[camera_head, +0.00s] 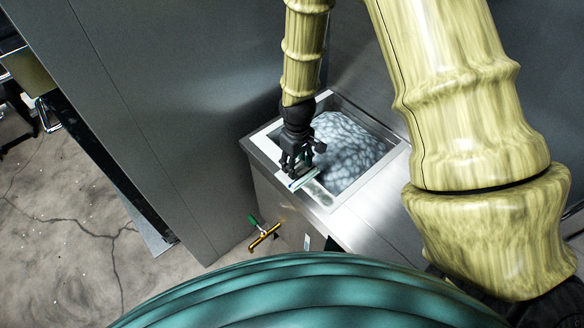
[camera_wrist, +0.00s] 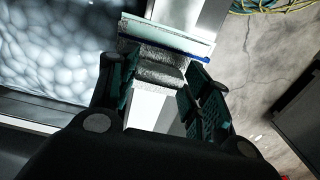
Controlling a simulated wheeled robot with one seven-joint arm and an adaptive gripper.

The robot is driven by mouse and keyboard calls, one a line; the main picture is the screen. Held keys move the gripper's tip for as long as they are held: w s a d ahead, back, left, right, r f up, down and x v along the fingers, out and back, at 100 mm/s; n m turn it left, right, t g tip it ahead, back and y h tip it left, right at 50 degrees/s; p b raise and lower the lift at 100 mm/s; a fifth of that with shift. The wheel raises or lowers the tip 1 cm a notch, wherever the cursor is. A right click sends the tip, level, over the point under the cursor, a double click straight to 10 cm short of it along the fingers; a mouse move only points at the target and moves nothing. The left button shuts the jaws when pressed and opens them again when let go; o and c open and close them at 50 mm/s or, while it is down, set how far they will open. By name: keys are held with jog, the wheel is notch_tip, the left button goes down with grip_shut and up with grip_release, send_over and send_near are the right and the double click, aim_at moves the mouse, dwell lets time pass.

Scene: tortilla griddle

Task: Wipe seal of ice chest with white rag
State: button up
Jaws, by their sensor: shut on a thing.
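The steel ice chest (camera_head: 279,207) stands with its top open and pale, lumpy ice (camera_head: 348,150) inside. A light seal (camera_head: 265,143) runs around its opening. My gripper (camera_head: 302,166) is over the front left part of the rim, pointing down. It is shut on a pale, flat, layered thing (camera_head: 303,181), which I take for the white rag. In the wrist view the rag (camera_wrist: 165,38) shows a pale green-white face, a blue edge and grey speckled parts between the fingers. It lies at or just over the rim; contact is unclear. The ice (camera_wrist: 55,45) is left of it.
A tall grey steel panel (camera_head: 170,110) stands left of the chest. A brass tap (camera_head: 264,236) with a green handle juts from the chest's front. Open concrete floor (camera_head: 60,225) lies at far left. Cables (camera_wrist: 268,5) lie on the floor in the wrist view.

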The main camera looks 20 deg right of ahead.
dwell(0.3)
jog(key=shift+w+a, duration=0.1)
jog(key=shift+w, duration=0.35)
jog(key=o, duration=0.8)
jog(key=shift+f, duration=0.65)
jog(key=c, duration=1)
jog(key=shift+r+p, duration=1.75)
jog(key=shift+r, duration=0.8)
